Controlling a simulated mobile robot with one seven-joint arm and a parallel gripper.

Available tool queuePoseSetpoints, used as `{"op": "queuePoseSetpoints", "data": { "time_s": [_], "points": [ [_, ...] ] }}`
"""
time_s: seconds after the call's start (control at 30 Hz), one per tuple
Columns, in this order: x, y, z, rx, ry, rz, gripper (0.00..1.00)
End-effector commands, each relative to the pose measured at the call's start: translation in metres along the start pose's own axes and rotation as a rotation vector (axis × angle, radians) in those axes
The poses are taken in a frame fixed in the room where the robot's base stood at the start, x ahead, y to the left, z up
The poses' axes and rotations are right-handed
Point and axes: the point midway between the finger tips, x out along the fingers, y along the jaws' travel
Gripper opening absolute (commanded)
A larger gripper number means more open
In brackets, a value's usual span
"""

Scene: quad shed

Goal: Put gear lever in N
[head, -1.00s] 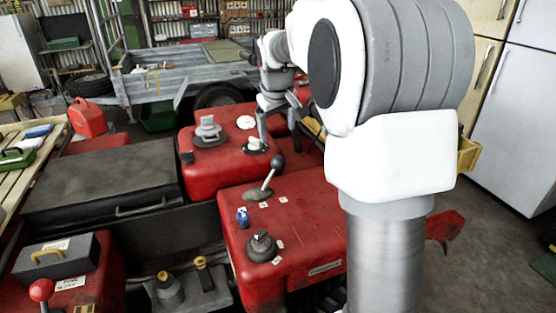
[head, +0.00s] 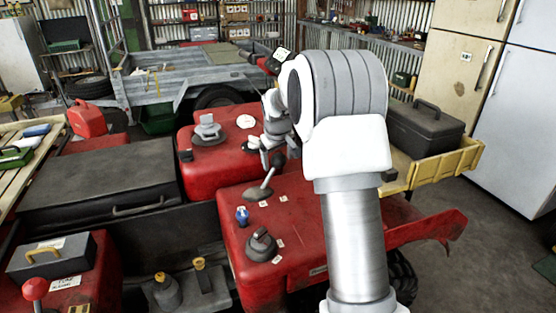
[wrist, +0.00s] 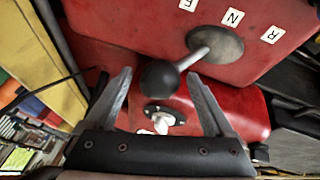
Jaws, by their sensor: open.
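The gear lever has a round black knob (wrist: 158,78) on a light metal shaft (wrist: 199,53). The shaft rises from a grey oval plate (wrist: 222,44) on the red body. White labels F (wrist: 188,4), N (wrist: 232,17) and R (wrist: 271,35) lie along the plate's far side in the wrist view. The exact lever setting is hard to tell. The lever also shows in the head view (head: 267,180). My gripper (wrist: 160,74) is open, with a finger on each side of the knob in that view. No finger contact shows. In the head view my gripper (head: 274,153) is at the knob, partly hidden.
A blue knob (head: 242,216) and a dark rotary knob (head: 262,245) stand near the lever on the red body. Another switch (wrist: 160,118) shows between my fingers, beyond the knob. A black toolbox (head: 425,128) sits in a yellow tray at right.

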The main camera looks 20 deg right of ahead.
Motion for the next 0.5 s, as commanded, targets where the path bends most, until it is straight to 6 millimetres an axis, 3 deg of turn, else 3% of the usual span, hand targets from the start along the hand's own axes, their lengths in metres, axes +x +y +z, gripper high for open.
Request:
{"op": "queuePoseSetpoints", "data": {
  "time_s": [0.17,0.2,0.5],
  "points": [
    [0.0,0.0001,-0.0001,0.0,0.0,0.0,0.88],
    [-0.0001,0.0001,0.0,0.0,0.0,0.0,0.84],
    [-0.0002,0.0011,0.0004,0.001,-0.001,0.002,0.3]
  ]
}}
